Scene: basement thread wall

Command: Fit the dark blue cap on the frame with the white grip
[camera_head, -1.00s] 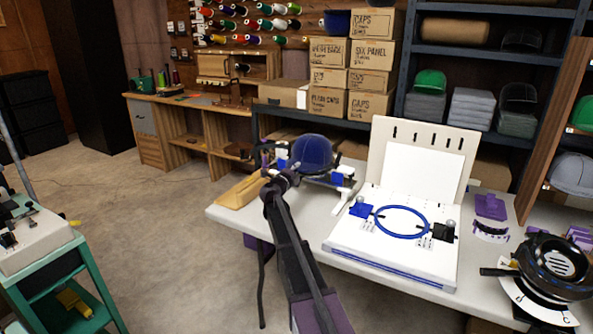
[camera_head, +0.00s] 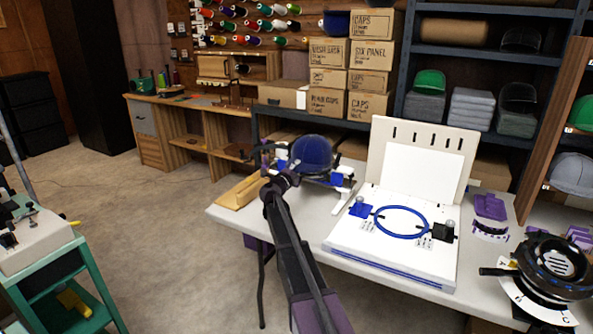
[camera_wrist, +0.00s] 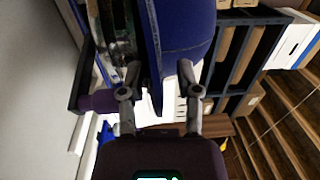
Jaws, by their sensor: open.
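The dark blue cap (camera_head: 312,152) sits at the back left of the white table, among blue and white frame parts. A white part (camera_head: 343,180), which may be the white grip, shows just right of and below it. My gripper (camera_head: 268,158) is at the cap's left side. In the wrist view the cap (camera_wrist: 186,32) fills the top middle. Its thin lower edge reaches down between the two spread fingertips of my gripper (camera_wrist: 157,82). The gripper is open. A purple part (camera_wrist: 98,102) lies beside the left finger. How the cap meets its frame is hidden.
A white hooping board with a blue ring (camera_head: 402,222) stands right of the cap. Boxes (camera_head: 370,80) and a shelf are behind. A black round device (camera_head: 553,265) is at the far right.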

